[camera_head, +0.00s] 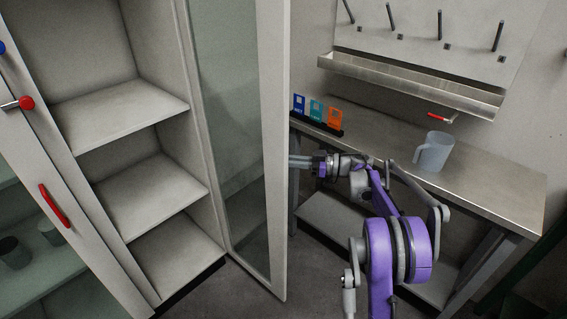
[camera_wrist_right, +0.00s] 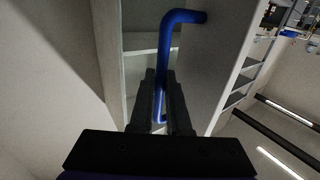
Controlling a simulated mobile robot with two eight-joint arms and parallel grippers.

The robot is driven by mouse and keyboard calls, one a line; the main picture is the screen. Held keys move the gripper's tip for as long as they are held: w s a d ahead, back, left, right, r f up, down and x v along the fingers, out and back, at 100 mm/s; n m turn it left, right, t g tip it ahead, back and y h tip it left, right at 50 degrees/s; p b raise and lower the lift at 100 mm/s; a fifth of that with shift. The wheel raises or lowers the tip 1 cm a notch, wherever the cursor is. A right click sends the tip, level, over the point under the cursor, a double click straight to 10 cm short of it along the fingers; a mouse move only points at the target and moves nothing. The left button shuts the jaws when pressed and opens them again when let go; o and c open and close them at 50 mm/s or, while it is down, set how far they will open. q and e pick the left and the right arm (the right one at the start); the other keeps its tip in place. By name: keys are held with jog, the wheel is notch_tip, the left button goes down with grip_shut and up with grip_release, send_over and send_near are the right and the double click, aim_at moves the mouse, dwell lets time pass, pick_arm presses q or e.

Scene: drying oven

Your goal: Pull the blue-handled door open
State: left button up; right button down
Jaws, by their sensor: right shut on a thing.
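The door (camera_head: 274,150) with a glass panel stands wide open at the right of the cabinet in the head view, showing bare shelves (camera_head: 120,100) inside. Its blue handle (camera_wrist_right: 164,45) is on the far face, hidden from the head view, and shows as a bent bar in the right wrist view. My right gripper (camera_wrist_right: 162,78) is shut on the handle's upright part. In the head view my purple right arm reaches behind the door's outer edge, and its fingertips are hidden there. My left gripper is not in view.
A neighbouring door with a red handle (camera_head: 54,205) and a red knob (camera_head: 26,103) is at the left. A steel bench (camera_head: 490,190) at the right bears a pale mug (camera_head: 433,152) and coloured cards (camera_head: 316,110). A wall trough (camera_head: 410,84) hangs above. Floor shows below the door.

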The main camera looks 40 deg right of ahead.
jog(key=c, duration=0.9)
grip_release()
jog(key=v, duration=1)
jog(key=shift+s+d+p, duration=0.25)
jog(key=shift+p, duration=0.05)
